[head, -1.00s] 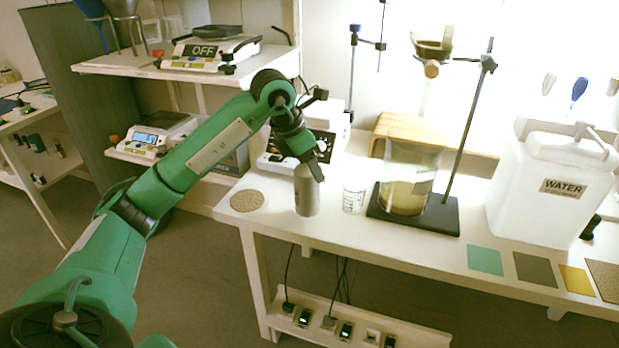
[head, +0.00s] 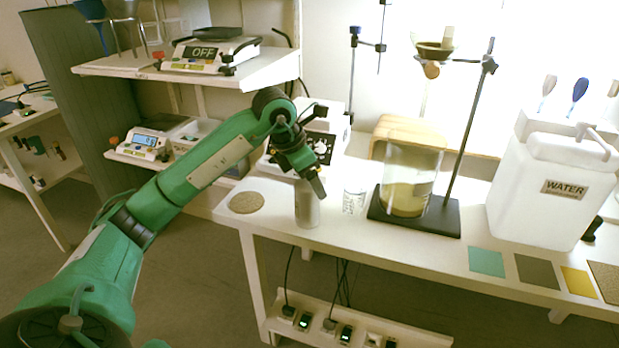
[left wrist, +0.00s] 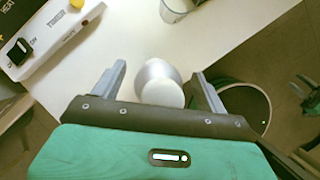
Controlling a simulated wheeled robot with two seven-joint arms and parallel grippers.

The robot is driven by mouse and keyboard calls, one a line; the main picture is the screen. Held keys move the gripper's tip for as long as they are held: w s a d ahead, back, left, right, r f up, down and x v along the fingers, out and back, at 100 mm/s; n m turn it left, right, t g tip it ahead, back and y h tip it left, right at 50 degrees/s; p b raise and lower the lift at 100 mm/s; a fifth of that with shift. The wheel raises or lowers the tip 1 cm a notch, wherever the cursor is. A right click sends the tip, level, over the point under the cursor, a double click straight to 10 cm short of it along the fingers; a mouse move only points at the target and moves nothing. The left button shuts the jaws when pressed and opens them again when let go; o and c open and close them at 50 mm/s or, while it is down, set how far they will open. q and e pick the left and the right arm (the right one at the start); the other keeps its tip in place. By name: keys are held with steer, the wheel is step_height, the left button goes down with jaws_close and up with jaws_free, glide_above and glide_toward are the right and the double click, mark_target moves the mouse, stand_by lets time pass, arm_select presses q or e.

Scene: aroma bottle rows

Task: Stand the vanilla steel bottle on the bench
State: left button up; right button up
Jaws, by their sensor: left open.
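A steel bottle (head: 307,207) stands upright near the left front of the white bench (head: 345,236). No vanilla label can be read on it. My left gripper (head: 312,186) is just above the bottle, its fingers at the bottle's top. In the left wrist view, the bottle (left wrist: 160,84) shows from above between the two spread fingers of the left gripper (left wrist: 162,92), with a gap on each side. The left gripper is open. My right gripper is not in view.
A round cork mat (head: 246,203) lies left of the bottle, and a small glass beaker (head: 354,201) stands right of it. A stand with a large beaker (head: 410,178) is farther right. A hotplate device (head: 325,135) stands behind. The bench's front edge is close.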

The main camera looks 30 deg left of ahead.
arm_select(q)
steer(key=p+v, duration=0.1)
steer(key=v, duration=1.1)
steer(key=shift+p, duration=0.4)
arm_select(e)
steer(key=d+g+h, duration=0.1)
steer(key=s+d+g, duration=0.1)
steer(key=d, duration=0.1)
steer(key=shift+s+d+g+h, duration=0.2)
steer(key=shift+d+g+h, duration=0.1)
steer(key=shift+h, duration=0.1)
arm_select(q)
steer(key=shift+w+r, duration=0.1)
